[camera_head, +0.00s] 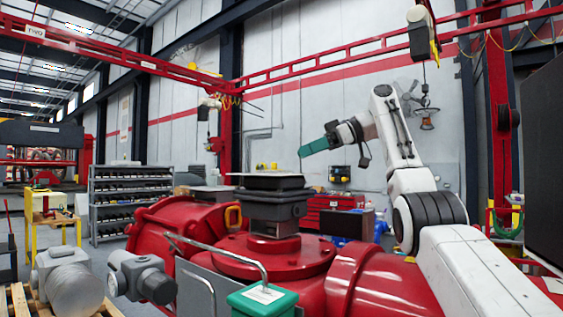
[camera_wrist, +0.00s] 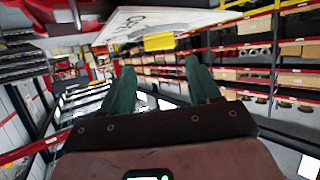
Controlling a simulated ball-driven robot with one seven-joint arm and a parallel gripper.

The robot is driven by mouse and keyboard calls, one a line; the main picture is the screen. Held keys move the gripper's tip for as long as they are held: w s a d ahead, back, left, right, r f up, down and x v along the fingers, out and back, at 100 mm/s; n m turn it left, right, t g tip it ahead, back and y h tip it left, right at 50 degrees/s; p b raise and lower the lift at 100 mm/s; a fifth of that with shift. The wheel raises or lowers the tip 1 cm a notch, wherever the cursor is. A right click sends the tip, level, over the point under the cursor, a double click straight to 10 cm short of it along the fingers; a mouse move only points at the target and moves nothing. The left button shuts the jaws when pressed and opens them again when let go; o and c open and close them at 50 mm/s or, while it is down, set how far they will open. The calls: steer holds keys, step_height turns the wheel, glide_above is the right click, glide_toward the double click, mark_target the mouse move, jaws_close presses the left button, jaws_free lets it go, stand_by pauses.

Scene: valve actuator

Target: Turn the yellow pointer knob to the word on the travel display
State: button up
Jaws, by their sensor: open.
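The red valve actuator (camera_head: 265,257) fills the lower middle of the head view, with a dark grey housing (camera_head: 268,207) on top. I cannot make out a pointer knob or travel display on it from here. My gripper (camera_head: 305,152) is raised above and right of the housing, clear of it, with teal fingers pointing left. In the wrist view my gripper (camera_wrist: 160,63) is open, its fingers wide apart with nothing between them.
A bent metal rail (camera_head: 225,250) and a green box (camera_head: 262,300) stand in front of the actuator. Grey motor-like parts (camera_head: 70,280) sit on a pallet at lower left. A grey shelf rack (camera_head: 130,200) stands behind. The air around my gripper is free.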

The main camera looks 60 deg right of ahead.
mark_target(274, 168)
steer(key=x, duration=0.7)
steer(key=shift+w+f, duration=0.1)
steer(key=shift+w, duration=0.1)
steer(key=c, duration=0.8)
